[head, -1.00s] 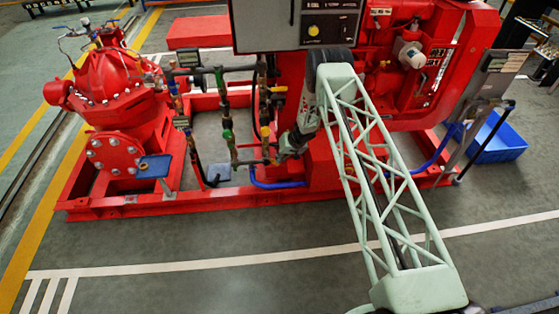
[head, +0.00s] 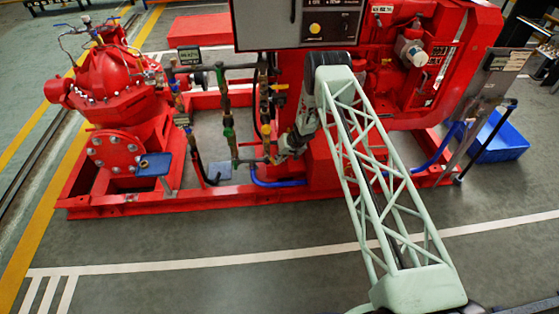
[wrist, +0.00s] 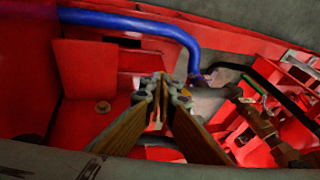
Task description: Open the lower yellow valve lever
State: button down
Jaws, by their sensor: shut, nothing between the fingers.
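The lower yellow valve lever (head: 265,130) shows in the head view on the right-hand vertical pipe, just above and left of my gripper. A second yellow lever (head: 280,87) sits higher on the same pipework. My gripper (head: 273,160) is low beside the pipe's foot, and it looks apart from the lower lever. In the wrist view my gripper (wrist: 160,86) is shut with nothing between its fingertips. I cannot make out the lower yellow lever in the wrist view.
A blue hose (wrist: 150,22) curves close beyond my fingers, and it also shows in the head view (head: 275,184). A green-handled valve (wrist: 252,86) and brass pipe fittings lie to the right. The red base frame (head: 140,206) surrounds the pipes. The control box (head: 298,25) hangs above.

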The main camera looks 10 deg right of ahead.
jog(key=shift+a+f+b, duration=0.6)
jog(key=shift+a+f, duration=0.35)
jog(key=shift+f, duration=0.05)
jog(key=shift+a, duration=0.1)
dwell(0.3)
jog(key=s+d+r+p, duration=0.2)
jog(key=s+d+r, duration=0.2)
jog(key=d, duration=0.7)
notch_tip(320, 180, up, 3)
jog(key=shift+f, duration=0.1)
jog(key=shift+a, duration=0.1)
